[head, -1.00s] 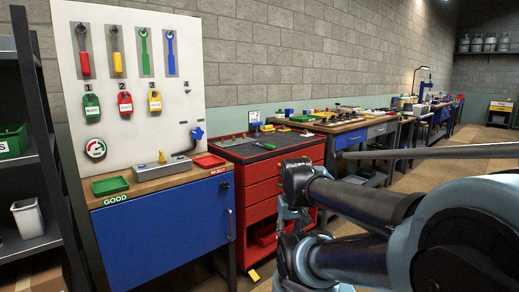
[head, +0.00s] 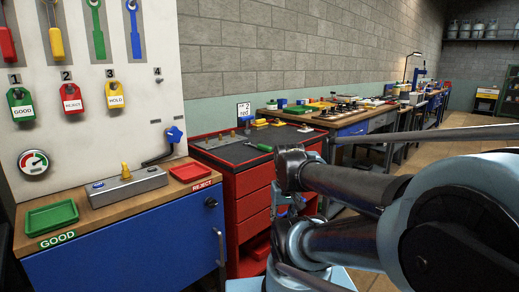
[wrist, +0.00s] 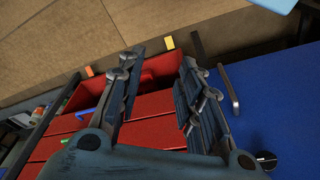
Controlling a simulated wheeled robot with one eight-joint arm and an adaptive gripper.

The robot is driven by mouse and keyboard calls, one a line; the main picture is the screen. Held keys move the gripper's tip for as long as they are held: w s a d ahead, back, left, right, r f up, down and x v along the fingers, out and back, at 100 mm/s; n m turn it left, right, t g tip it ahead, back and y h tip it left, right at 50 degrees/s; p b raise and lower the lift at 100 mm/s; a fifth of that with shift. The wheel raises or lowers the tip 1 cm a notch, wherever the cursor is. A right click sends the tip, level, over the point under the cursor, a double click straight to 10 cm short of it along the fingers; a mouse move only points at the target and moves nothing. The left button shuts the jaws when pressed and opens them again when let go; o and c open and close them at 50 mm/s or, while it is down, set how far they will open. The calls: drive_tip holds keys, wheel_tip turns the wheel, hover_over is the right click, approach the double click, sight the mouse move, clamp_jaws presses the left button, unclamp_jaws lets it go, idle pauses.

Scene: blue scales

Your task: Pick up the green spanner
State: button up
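The green spanner (head: 97,28) hangs upright on the white board (head: 110,130) at the upper left of the head view, its top cut off by the frame edge. It hangs between the yellow spanner (head: 55,28) and the blue spanner (head: 134,28). A red spanner (head: 6,32) is at the far left. In the wrist view my gripper (wrist: 160,66) is open and empty, its fingers wide apart, in front of the red drawer cabinet (wrist: 150,107). The green spanner is not in the wrist view. My gripper is well right of the board.
Below the board, a blue-fronted bench (head: 130,245) holds a green tray (head: 51,216), a red tray (head: 190,172) and a grey box (head: 122,187). A green-handled tool (head: 262,147) lies on the cabinet top. A long workbench (head: 350,130) runs along the wall.

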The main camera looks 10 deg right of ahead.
drive_tip(key=o, duration=0.3)
drive_tip(key=shift+s+r, duration=0.1)
drive_tip(key=shift+r, duration=0.05)
drive_tip(key=w+r+n+y, duration=0.1)
drive_tip(key=w+r+n, duration=0.2)
drive_tip(key=w+r, duration=1.35)
drive_tip(key=w+d+r+n+y, duration=0.1)
drive_tip(key=w+r, duration=0.3)
drive_tip(key=w, duration=0.3)
drive_tip(key=w+d+r+n+t, duration=0.1)
drive_tip(key=w+r+n, duration=0.1)
drive_tip(key=w+r, duration=0.35)
drive_tip(key=w+d+r+n+y, duration=0.1)
drive_tip(key=w+r, duration=0.1)
drive_tip(key=w, duration=0.7)
hover_over(264, 146)
wheel_tip(264, 146, down, 11)
drive_tip(key=shift+w+d+r, duration=0.1)
drive_tip(key=shift+r, duration=0.1)
drive_tip(key=shift+w+d+x, duration=0.1)
drive_tip(key=shift+x, duration=0.8)
drive_tip(key=shift+w+d+x, duration=0.1)
drive_tip(key=shift+d+x, duration=0.05)
drive_tip(key=shift+x, duration=0.7)
drive_tip(key=shift+w+d+x, duration=0.1)
drive_tip(key=shift+w+x, duration=0.05)
drive_tip(key=shift+x, duration=0.75)
clamp_jaws()
